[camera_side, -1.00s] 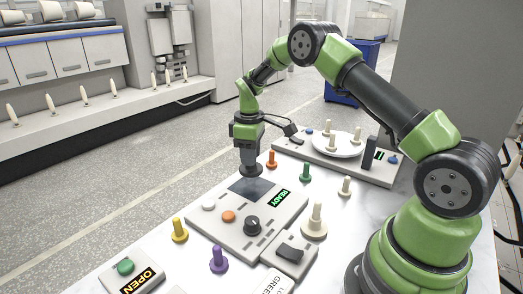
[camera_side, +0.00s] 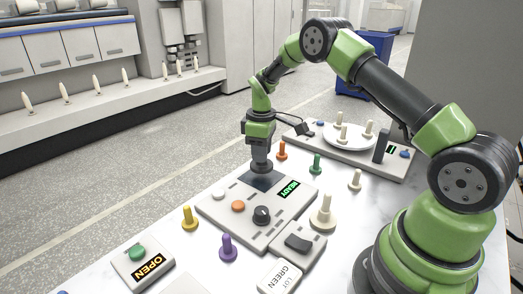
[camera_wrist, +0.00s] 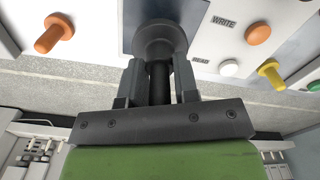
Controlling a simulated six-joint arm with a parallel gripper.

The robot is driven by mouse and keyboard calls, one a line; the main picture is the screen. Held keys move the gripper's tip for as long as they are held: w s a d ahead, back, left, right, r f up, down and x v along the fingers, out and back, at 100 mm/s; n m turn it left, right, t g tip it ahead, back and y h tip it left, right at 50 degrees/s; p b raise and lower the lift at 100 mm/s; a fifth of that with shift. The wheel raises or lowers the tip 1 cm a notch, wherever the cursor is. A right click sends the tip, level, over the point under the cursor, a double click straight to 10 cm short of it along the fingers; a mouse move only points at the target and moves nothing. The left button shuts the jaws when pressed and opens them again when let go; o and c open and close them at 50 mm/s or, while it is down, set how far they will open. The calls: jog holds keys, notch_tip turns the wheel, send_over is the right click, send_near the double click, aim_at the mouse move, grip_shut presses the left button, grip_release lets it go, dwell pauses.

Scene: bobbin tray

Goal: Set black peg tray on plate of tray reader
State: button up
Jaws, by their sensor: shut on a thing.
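My gripper (camera_wrist: 160,85) is shut on the upright stem of the black peg tray (camera_wrist: 160,38), whose wide round disc faces away from the wrist camera. In the side view, my gripper (camera_side: 261,150) points straight down and the tray's dark disc (camera_side: 261,167) shows below it. The tray reader (camera_side: 230,212) is a grey box with a dark square plate (camera_side: 264,184) and a green READY display (camera_side: 289,189). The disc is over the back part of the plate, very low; I cannot tell whether it touches. The disc hides part of the plate.
An orange peg (camera_side: 282,150) and a green peg (camera_side: 317,164) stand behind the reader. Yellow (camera_side: 190,218), purple (camera_side: 228,248) and cream (camera_side: 323,213) pegs stand around it. A box marked OPEN (camera_side: 142,263) is at front left. A white round turntable (camera_side: 349,136) stands behind.

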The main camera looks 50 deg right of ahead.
jog(key=shift+f, duration=0.2)
jog(key=shift+f, duration=1.2)
jog(key=o, duration=1)
